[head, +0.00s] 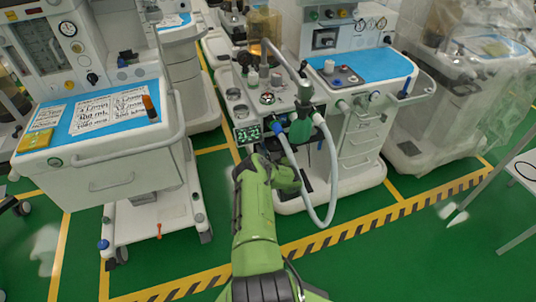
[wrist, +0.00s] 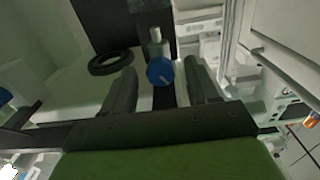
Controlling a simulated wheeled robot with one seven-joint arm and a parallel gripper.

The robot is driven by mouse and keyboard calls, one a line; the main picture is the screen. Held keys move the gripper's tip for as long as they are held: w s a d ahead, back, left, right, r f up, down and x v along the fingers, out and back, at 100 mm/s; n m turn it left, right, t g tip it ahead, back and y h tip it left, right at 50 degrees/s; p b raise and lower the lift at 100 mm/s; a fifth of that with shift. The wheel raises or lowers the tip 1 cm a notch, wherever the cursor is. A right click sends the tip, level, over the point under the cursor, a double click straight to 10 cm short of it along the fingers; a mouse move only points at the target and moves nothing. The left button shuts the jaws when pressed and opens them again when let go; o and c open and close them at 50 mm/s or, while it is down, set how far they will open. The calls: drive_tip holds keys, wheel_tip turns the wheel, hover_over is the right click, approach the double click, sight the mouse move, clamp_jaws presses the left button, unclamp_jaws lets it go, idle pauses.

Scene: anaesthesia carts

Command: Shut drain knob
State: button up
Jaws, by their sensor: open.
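The drain knob (wrist: 160,71) is a round blue knob with a pale mark, on a short pale metal fitting. In the wrist view it appears between the two dark fingers of my gripper (wrist: 161,82), with gaps on both sides. My gripper is open and holds nothing. I cannot tell how deep the knob sits between the fingers. In the head view my green arm reaches to the low front of the middle cart (head: 302,202). There the fingers and this knob are hidden behind my own arm.
A pale blue hose (head: 328,205) loops down close beside my arm. A black ring (wrist: 111,63) lies left of the knob in the wrist view. Another cart (head: 110,155) stands at left, with its own blue knob (head: 103,244) low down. Green floor in front is clear.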

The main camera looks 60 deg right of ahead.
drive_tip(key=shift+c, duration=0.4)
drive_tip(key=c, duration=0.9)
drive_tip(key=shift+r+m+p, duration=0.15)
drive_tip(key=shift+m+p, duration=0.45)
drive_tip(key=shift+c, duration=0.3)
drive_tip(key=shift+m+p, duration=0.3)
drive_tip(key=shift+m, duration=0.6)
drive_tip(key=o, duration=1)
drive_tip(key=shift+o, duration=0.2)
